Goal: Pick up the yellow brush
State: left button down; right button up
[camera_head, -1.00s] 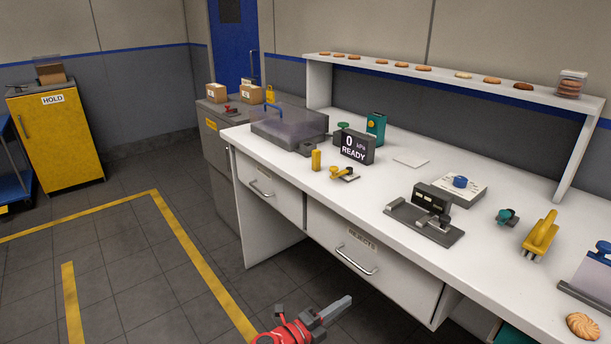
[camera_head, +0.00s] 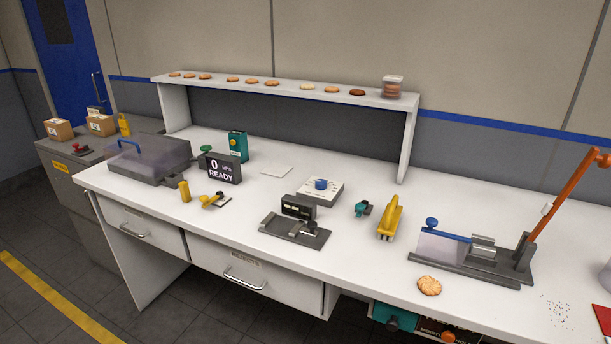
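A yellow handled tool (camera_head: 390,217) lies on the white counter, right of centre, with dark tips at its near end; it may be the brush, but I cannot tell for sure. A smaller yellow and dark item (camera_head: 213,200) lies further left, and a short yellow cylinder (camera_head: 184,191) stands upright beside it. Neither of my grippers is in view, and nothing of mine touches these things.
A dark fixture (camera_head: 295,234), a white box with a blue knob (camera_head: 321,190) and a small teal item (camera_head: 362,208) stand near the yellow tool. A device with an orange lever (camera_head: 567,196) and a biscuit (camera_head: 429,286) are to its right. A biscuit shelf (camera_head: 408,103) runs behind.

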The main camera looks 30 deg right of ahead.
aim_at(388, 225)
jog(key=z, duration=1.35)
